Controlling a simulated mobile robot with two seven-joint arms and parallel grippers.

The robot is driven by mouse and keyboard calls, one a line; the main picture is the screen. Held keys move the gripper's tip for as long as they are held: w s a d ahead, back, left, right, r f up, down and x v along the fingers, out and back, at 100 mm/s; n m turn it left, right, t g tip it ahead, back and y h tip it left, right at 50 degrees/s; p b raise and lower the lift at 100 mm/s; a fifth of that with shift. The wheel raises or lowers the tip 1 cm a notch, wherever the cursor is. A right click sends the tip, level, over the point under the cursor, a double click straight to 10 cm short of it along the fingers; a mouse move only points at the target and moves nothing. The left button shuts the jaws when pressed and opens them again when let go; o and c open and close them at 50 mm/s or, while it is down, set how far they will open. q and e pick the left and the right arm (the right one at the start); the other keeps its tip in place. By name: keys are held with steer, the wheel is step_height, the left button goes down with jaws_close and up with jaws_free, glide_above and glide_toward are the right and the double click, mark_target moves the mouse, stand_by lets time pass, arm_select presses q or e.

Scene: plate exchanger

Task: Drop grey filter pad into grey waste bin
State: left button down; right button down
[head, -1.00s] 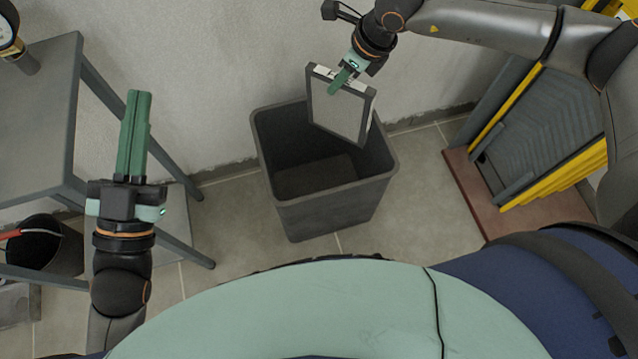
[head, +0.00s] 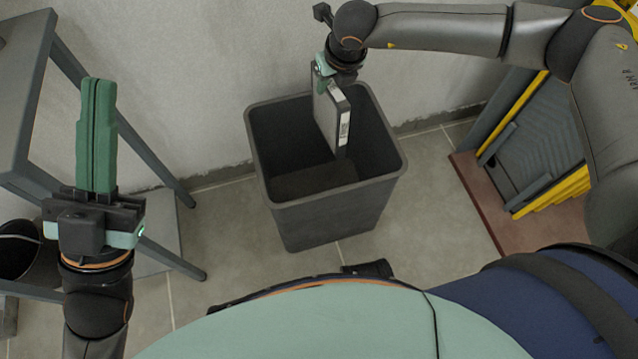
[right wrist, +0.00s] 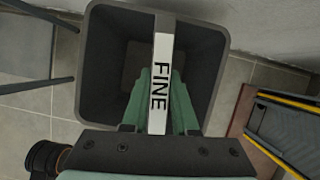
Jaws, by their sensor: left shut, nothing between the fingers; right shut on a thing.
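The grey waste bin (head: 335,215) stands open on the floor against the wall. The grey filter pad (head: 330,118) is a flat framed panel with a white label on its edge; the label (right wrist: 161,85) reads "FINE" in the right wrist view. My right gripper (head: 322,84) is shut on the pad's upper part and holds it upright over the bin opening, its lower part appearing within the rim. In the right wrist view the bin's rim (right wrist: 97,70) surrounds the pad. My left gripper (head: 97,135) is shut and empty, pointing up at the left, away from the bin.
A grey metal table (head: 20,90) stands at the left, with a dark bucket (head: 18,255) beneath it. At the right, yellow-edged plates (head: 550,150) stand on a reddish-brown base (head: 480,205). Bare floor (head: 220,235) lies between the table and bin.

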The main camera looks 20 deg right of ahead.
step_height(320, 180, down, 2)
steer(key=shift+f+b, duration=0.1)
steer(key=shift+b, duration=0.3)
steer(key=c, duration=0.6)
jaws_free()
steer(key=p+v, duration=0.3)
steer(key=v, duration=0.9)
steer(key=shift+s+r+p, duration=0.15)
steer(key=shift+r+p, duration=0.15)
